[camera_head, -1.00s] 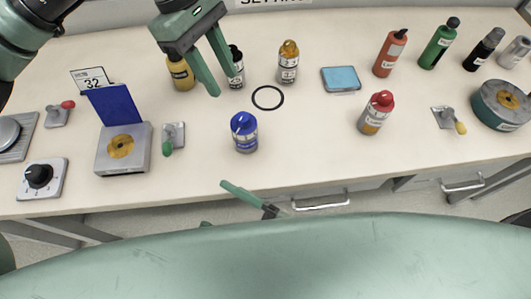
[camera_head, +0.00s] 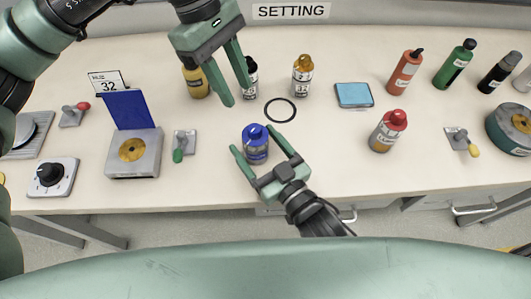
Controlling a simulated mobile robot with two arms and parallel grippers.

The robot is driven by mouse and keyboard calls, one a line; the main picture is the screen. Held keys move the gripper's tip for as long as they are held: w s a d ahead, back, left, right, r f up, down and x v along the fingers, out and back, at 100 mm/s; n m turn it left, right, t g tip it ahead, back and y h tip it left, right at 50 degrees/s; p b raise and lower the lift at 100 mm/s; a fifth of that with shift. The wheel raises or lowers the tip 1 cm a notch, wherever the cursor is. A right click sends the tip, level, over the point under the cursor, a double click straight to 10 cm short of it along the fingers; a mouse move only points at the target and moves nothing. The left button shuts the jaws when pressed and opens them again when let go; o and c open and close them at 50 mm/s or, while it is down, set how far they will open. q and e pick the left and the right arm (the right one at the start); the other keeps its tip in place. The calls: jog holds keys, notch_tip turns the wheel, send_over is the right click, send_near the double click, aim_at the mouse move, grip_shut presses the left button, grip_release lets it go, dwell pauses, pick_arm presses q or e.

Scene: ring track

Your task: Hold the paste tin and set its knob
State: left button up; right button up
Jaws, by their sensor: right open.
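A short blue container (camera_head: 256,146) with a blue domed top stands upright near the front middle of the table; I take it as the paste tin, though its label is too small to read. My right gripper (camera_head: 253,138) is open, with one finger on either side of the container; I cannot tell if they touch it. My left gripper (camera_head: 237,95) is open and empty above the table, behind and left of the container. A card (camera_head: 107,81) reading 32 stands at the back left. A black dial knob (camera_head: 50,173) sits on a plate at the front left.
A yellow bottle (camera_head: 196,84), a dark bottle (camera_head: 251,80) and an amber bottle (camera_head: 302,76) stand behind. A black ring (camera_head: 281,110) lies on the table. A red-capped bottle (camera_head: 388,131) stands right. An open blue-lidded box (camera_head: 134,158) and a green-handled lever (camera_head: 180,150) are left.

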jog(key=shift+w+a, duration=0.2)
jog(key=shift+w, duration=0.1)
